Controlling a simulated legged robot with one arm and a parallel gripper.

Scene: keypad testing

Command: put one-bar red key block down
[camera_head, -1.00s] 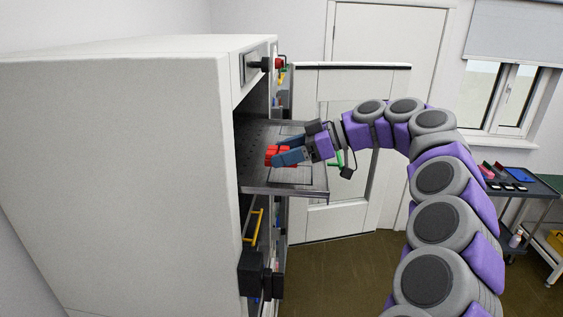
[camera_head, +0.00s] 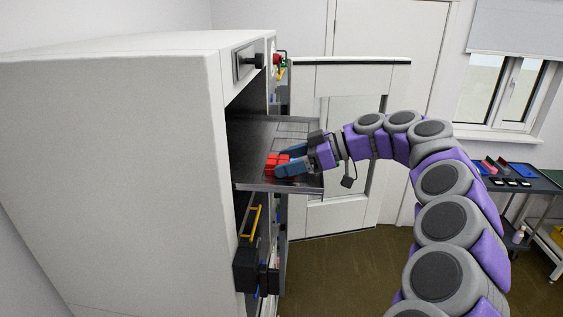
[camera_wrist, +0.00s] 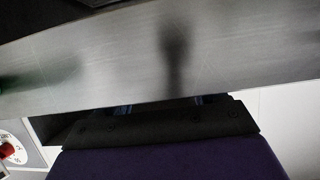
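The red key block (camera_head: 273,164) is at the tips of my gripper's (camera_head: 283,166) blue fingers in the head view. My fingers appear shut on it, one on each side. Its bars cannot be made out. It is over the front part of a grey metal shelf (camera_head: 250,180) that sticks out of the white cabinet. It is very low; whether it touches the shelf cannot be told. The wrist view shows a grey metal surface (camera_wrist: 110,60) with a dark shadow, and neither block nor fingertips clearly.
The white cabinet (camera_head: 130,160) stands on the left, its door (camera_head: 355,80) open behind the shelf. A yellow handle (camera_head: 254,224) and black parts (camera_head: 250,268) are below the shelf. A dark side table (camera_head: 535,185) with small items stands at the right.

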